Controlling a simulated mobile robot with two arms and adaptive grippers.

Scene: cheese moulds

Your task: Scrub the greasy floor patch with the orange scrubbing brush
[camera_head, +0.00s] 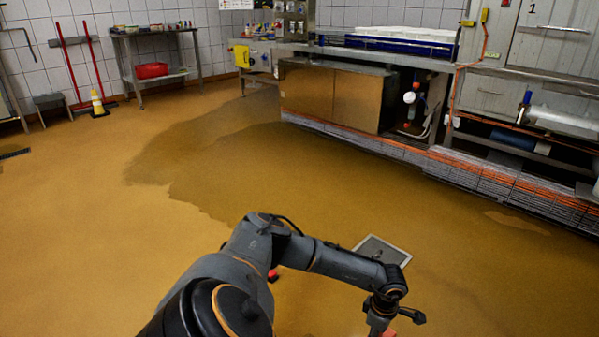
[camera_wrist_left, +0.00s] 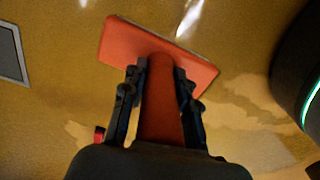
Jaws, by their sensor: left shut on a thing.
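The orange scrubbing brush shows in the left wrist view, with its wide flat head (camera_wrist_left: 135,45) beyond the fingers and its handle (camera_wrist_left: 160,105) between them. My left gripper (camera_wrist_left: 160,85) is shut on the handle. In the head view my left gripper (camera_head: 382,322) is at the bottom edge, with only a bit of orange showing beside it. The brush head is over the brown floor; I cannot tell whether it touches. A large darker, wet-looking area (camera_head: 260,160) covers the middle floor; I cannot tell the greasy patch's exact bounds. My right gripper is out of view.
A square metal floor drain (camera_head: 392,250) lies just beyond my left wrist. A long steel machine line (camera_head: 400,100) stands along the back right. A yellow-and-white cone (camera_head: 98,103) stands far left. The middle floor is open.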

